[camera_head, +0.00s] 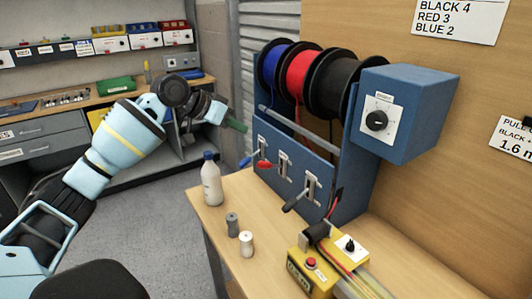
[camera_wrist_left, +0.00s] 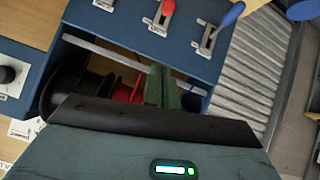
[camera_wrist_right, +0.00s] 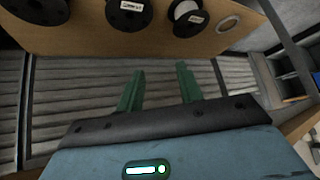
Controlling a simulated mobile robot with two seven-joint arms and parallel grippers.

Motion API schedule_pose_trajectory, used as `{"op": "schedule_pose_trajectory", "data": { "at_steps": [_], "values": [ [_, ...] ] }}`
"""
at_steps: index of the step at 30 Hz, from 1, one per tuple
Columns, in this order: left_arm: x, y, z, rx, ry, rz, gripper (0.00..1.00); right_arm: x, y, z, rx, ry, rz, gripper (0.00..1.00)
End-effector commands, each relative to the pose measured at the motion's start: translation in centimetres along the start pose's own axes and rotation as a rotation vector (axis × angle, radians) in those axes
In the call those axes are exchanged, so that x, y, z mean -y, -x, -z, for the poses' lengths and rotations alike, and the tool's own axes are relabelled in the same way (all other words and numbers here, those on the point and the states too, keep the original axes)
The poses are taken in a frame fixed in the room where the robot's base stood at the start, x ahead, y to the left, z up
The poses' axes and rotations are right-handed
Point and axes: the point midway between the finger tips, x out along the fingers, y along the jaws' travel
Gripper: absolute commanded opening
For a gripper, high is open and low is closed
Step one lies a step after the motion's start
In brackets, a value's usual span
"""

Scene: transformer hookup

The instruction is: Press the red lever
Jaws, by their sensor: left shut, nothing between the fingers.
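The red lever (camera_head: 264,164) sticks out from the middle slot of the blue dispenser's (camera_head: 325,205) front panel. It also shows at the top of the left wrist view (camera_wrist_left: 168,8). My left gripper (camera_head: 237,125) is shut and empty, in front of the dispenser, apart from the red lever. Its green fingers are pressed together in the left wrist view (camera_wrist_left: 161,86). My right gripper (camera_wrist_right: 159,84) is open and empty in the right wrist view, out of the head view.
A blue lever (camera_head: 245,161) and a black lever (camera_head: 294,204) flank the red one. Blue (camera_head: 274,62), red (camera_head: 299,72) and black (camera_head: 335,85) wire spools sit above. A white bottle (camera_head: 211,180) and a yellow machine (camera_head: 312,274) stand on the table.

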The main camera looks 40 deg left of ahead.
Motion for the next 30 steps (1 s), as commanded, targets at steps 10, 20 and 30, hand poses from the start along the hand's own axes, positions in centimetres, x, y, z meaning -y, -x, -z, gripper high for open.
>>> {"op": "schedule_pose_trajectory", "data": {
  "at_steps": [10, 20, 30],
  "values": [
    [0.0, -0.6, 0.0, -0.001, 0.001, 0.0, 0.0, 0.2, 0.2, -0.7, 0.015, -0.002, 0.003, 0.36],
    [-0.1, -5.8, 0.0, 0.0, 0.002, -0.002, 0.0, 0.2, 0.0, 0.1, -0.002, -0.003, 0.001, 0.36],
    [0.1, -10.4, -1.5, 0.003, -0.001, 0.002, 0.0, 0.1, -0.1, 0.8, -0.016, -0.002, 0.0, 0.36]
  ]
}}
